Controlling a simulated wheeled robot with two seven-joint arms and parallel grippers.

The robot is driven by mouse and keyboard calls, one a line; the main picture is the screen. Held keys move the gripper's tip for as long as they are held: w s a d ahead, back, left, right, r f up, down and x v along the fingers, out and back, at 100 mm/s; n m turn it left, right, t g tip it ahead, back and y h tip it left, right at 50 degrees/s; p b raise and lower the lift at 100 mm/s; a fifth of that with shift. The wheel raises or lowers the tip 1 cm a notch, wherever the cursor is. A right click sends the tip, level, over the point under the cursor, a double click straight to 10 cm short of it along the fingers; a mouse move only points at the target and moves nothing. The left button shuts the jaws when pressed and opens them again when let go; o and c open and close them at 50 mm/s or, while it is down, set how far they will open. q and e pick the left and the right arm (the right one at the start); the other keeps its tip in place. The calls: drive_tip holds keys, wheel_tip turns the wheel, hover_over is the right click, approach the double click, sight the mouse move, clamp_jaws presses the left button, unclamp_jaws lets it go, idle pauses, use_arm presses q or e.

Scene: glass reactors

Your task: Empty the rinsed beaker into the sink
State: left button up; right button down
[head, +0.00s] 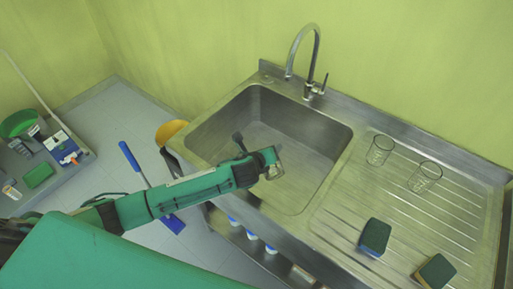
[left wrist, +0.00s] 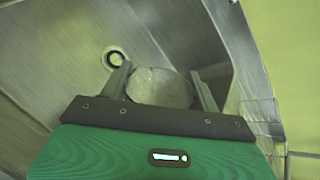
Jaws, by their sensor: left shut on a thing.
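The sink (head: 225,128) is a steel basin set in a steel counter. My left gripper (head: 272,162) reaches in from the left and is over the basin. It is shut on a clear glass beaker (head: 277,172), which is mostly hidden behind the gripper in the head view. In the left wrist view the beaker (left wrist: 160,88) sits between the two fingers (left wrist: 160,92), its round glass end towards the camera. The drain (left wrist: 114,58) shows below it to the left. I cannot tell whether liquid is in the beaker. My right gripper is not in view.
A tap (head: 312,60) arches behind the basin. Two glass beakers (head: 380,150) (head: 425,177) stand on the ribbed drainboard (head: 340,210), with two sponges (head: 375,238) (head: 436,271) nearer the front. A grey cart (head: 75,172) with a green bowl stands at the far left.

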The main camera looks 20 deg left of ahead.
use_arm(q)
drive_tip(key=shift+w+a+r+n+g+h+p, duration=0.2)
drive_tip(key=shift+r+n+g+h+p, duration=0.15)
drive_tip(key=shift+n+g+h, duration=0.35)
drive_tip(key=shift+w+a+r+n+g+h, duration=0.1)
drive_tip(key=shift+n+g+h, duration=0.35)
drive_tip(key=shift+g, duration=0.25)
drive_tip(key=shift+w+a, duration=0.2)
drive_tip(key=shift+a, duration=0.05)
drive_tip(key=shift+w+a+n+g+h+b, duration=0.3)
drive_tip(key=shift+g+h+b, duration=0.1)
drive_tip(key=shift+b, duration=0.1)
drive_tip(key=shift+w+a+r+h, duration=0.2)
drive_tip(key=shift+h, duration=0.05)
drive_tip(key=shift+g, duration=0.4)
drive_tip(key=shift+w+a+n+h, duration=0.1)
drive_tip(key=shift+n+h, duration=0.2)
drive_tip(key=shift+n, duration=0.05)
drive_tip(key=shift+g+b, duration=0.3)
